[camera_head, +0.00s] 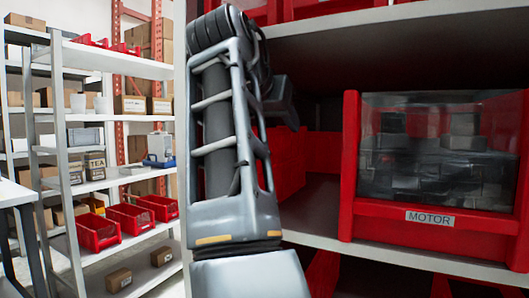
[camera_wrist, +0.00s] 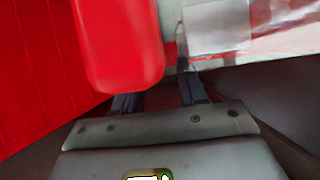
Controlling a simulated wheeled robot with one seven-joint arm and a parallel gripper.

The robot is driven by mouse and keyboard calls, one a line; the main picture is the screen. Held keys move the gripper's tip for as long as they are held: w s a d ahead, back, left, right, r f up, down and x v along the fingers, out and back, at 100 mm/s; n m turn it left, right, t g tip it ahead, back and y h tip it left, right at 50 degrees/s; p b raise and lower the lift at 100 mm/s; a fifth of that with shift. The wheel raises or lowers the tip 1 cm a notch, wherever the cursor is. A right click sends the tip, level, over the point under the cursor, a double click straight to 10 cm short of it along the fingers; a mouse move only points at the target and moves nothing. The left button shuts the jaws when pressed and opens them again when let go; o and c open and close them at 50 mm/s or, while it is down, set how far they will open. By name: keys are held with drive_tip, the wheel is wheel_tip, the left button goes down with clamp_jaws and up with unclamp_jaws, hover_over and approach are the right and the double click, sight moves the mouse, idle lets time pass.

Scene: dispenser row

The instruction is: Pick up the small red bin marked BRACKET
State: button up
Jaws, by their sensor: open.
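In the wrist view my gripper (camera_wrist: 160,92) is open, with its two dark fingers spread. A smooth red rounded part (camera_wrist: 118,45) lies just beyond the left finger and hides part of its tip. I cannot tell whether they touch, or whether this part belongs to the small red bin. A pale blank-looking patch (camera_wrist: 215,25) lies beyond the right finger. No BRACKET label can be read in either view. In the head view my arm stands in the middle, and I cannot make out the fingers there. Red bin sides (camera_head: 290,160) show behind the arm.
A large red bin marked MOTOR (camera_head: 430,218), with a clear front and dark blocks inside, stands on the shelf (camera_head: 400,256) at right. An upper shelf (camera_head: 390,24) is above it. At left, a rack (camera_head: 60,130) holds cartons and several red bins (camera_head: 97,232).

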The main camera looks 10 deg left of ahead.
drive_tip(key=shift+w+d+f, duration=0.1)
drive_tip(key=shift+w+f, duration=0.15)
drive_tip(key=shift+w, duration=0.1)
clamp_jaws()
idle(0.6)
drive_tip(key=shift+r, duration=0.1)
idle(0.5)
